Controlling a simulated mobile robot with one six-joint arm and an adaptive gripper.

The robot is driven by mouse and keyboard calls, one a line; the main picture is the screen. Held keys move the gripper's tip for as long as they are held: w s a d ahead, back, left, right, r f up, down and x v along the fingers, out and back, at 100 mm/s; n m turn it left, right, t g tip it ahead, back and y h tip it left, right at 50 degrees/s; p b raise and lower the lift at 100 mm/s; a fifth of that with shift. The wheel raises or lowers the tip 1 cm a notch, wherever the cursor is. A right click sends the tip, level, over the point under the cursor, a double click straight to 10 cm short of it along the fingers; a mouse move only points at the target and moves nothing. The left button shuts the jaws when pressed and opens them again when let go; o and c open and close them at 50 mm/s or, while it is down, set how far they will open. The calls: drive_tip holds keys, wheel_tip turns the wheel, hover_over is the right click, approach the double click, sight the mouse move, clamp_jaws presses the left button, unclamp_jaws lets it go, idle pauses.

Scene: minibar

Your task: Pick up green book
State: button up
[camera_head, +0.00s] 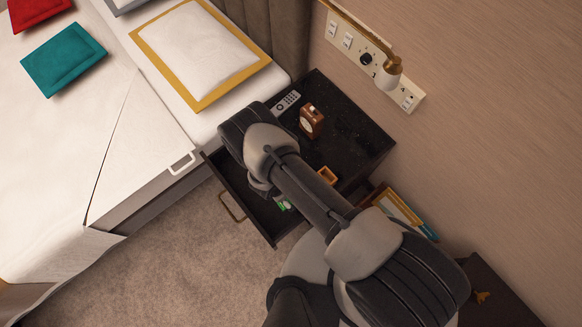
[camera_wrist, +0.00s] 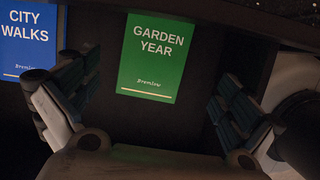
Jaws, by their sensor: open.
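The green book (camera_wrist: 152,72), with the words GARDEN YEAR on its cover, lies face up on a dark surface in the wrist view. My gripper (camera_wrist: 158,88) is open, with one finger on each side of the book and apart from it. Nothing is held. In the head view my arm reaches over the open drawer (camera_head: 267,237) and hides most of its inside. A small green patch (camera_head: 283,204) shows in the drawer beside my arm. The fingertips are hidden there.
A blue book (camera_wrist: 28,38) titled CITY WALKS lies left of the green one, near my left finger. The black nightstand top (camera_head: 350,140) holds a remote (camera_head: 286,102) and a brown clock-like object (camera_head: 311,121). The bed (camera_head: 150,130) stands to the left.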

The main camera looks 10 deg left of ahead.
drive_tip(key=shift+w+b+x, duration=0.15)
drive_tip(key=shift+b+x, duration=0.85)
drive_tip(key=shift+x, duration=0.75)
drive_tip(key=shift+w+b+x, duration=0.2)
drive_tip(key=shift+b+x, duration=0.75)
drive_tip(key=shift+x, duration=0.8)
drive_tip(key=shift+a+r, duration=0.15)
drive_tip(key=c, duration=1.3)
